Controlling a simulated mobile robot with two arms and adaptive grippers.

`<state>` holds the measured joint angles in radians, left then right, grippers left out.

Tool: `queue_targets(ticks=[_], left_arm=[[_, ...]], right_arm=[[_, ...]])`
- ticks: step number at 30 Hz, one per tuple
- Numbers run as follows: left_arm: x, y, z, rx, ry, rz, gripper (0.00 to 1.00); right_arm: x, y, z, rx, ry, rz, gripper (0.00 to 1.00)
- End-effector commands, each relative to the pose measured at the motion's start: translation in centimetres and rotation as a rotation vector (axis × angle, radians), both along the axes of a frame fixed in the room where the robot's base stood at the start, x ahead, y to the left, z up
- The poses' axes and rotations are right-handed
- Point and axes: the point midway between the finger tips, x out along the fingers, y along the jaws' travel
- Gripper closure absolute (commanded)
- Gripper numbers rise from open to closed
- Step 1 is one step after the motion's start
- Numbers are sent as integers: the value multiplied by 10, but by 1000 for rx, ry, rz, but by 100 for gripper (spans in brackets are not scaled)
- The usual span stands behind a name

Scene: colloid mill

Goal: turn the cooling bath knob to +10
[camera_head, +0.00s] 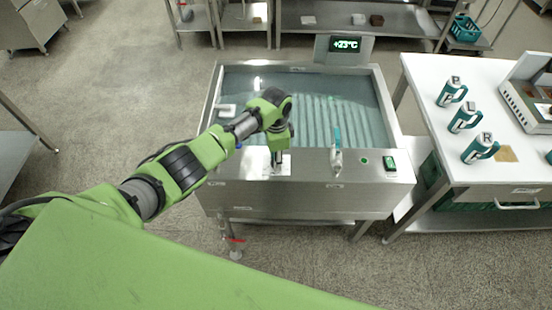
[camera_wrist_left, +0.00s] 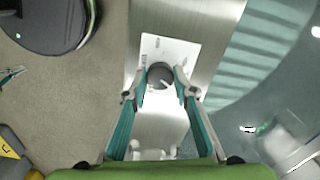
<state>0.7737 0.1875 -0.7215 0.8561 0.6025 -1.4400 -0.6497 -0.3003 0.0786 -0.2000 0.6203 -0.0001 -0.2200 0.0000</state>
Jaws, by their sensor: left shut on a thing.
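The cooling bath (camera_head: 310,187) is a steel tank of water with a front panel. Its display (camera_head: 345,44) reads +23°C. In the left wrist view the dark round knob (camera_wrist_left: 160,74) sits on a white plate (camera_wrist_left: 176,50) with small marks too small to read. A light pointer line shows on the knob. My left gripper (camera_wrist_left: 161,82) is shut on the knob, one finger at each side. In the head view the left gripper (camera_head: 278,160) is over the front panel and hides the knob. My right gripper is in neither view.
A thermometer-like stick (camera_head: 337,145) stands on the panel right of my gripper, beside a green button (camera_head: 364,160) and a green switch (camera_head: 389,162). A white table (camera_head: 440,135) with several labelled mugs stands at right. Open floor lies left.

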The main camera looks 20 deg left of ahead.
Motion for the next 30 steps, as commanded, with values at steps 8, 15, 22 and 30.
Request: queue_targets(ticks=[8,15,22,30], left_arm=[[0,0,0,1,-1,1,57],[0,0,3,0,-1,1,57],[2,0,31,-1,-5,-1,57],[2,0,89,-1,-5,1,57]], right_arm=[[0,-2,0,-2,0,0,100],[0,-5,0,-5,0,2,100],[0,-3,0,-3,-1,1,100],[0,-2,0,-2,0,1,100]])
